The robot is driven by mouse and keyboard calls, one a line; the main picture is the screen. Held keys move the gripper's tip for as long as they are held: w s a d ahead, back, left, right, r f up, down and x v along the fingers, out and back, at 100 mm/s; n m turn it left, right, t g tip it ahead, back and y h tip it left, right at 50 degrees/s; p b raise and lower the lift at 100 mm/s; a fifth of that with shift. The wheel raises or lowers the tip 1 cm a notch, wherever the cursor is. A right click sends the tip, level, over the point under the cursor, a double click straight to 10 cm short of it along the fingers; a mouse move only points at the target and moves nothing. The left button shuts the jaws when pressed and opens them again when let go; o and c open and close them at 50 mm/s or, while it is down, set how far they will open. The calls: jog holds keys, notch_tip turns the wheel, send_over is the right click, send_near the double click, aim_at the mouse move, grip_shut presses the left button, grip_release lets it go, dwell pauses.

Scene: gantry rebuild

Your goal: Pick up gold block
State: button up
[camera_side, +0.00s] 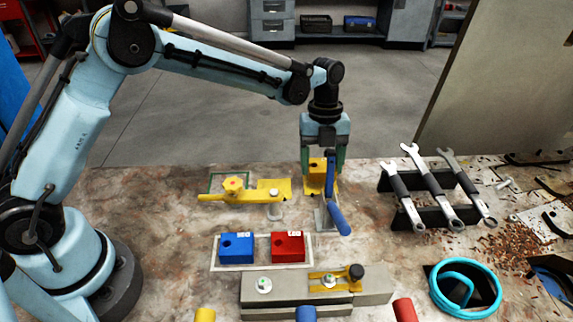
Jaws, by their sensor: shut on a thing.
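The gold block (316,177) is between the fingers of my gripper (322,170), near the back edge of the workbench. My gripper points down and is shut on the block. A blue-handled clamp (338,218) stands in front of the block and hides part of its right side. I cannot tell whether the block touches the surface under it.
A yellow fixture (240,194) lies left of my gripper. A blue block (237,248) and a red block (288,246) sit on a white-edged tray (262,268) in front. A grey bar (375,291) lies nearer. Wrenches (430,185) rest on a black rack at right.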

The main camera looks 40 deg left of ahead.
aim_at(322, 165)
jog(key=shift+r, duration=2.35)
jog(key=shift+c, duration=0.7)
